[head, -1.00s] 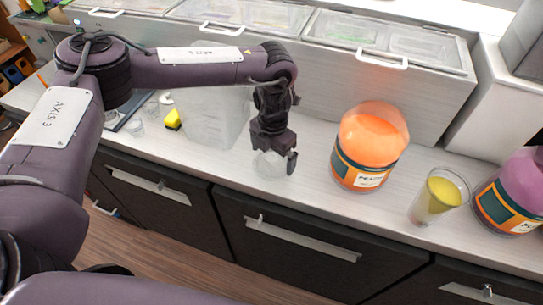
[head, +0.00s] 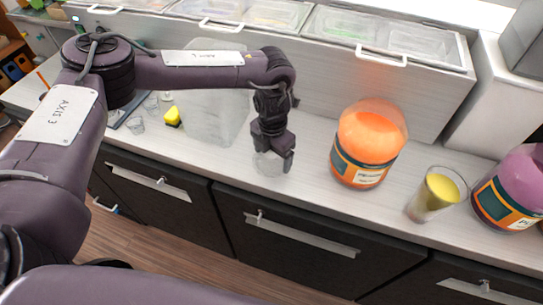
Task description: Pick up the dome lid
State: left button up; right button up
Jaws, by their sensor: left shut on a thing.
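The dome lid (head: 267,165) is clear and hard to make out against the pale counter. It is in the middle of the head view, just below my left gripper (head: 276,160). My left gripper points down over the counter and is shut on the dome lid. Its fingers partly hide the lid, and I cannot tell whether the lid touches the counter. My right gripper is not in view.
An orange jar (head: 368,143) stands right of my left gripper. A cup with yellow liquid (head: 437,194) and a purple jar (head: 511,190) stand farther right. A clear container (head: 212,118), a yellow sponge (head: 173,116) and small clear cups (head: 136,124) are to the left.

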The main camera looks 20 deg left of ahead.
pick_arm(q)
jog(key=shift+w+r+b, duration=0.1)
jog(key=shift+r+b, duration=0.2)
jog(key=shift+r, duration=0.35)
notch_tip(320, 180, up, 19)
jog(key=b, duration=0.1)
jog(key=shift+f+b, duration=0.15)
jog(key=shift+b, duration=0.15)
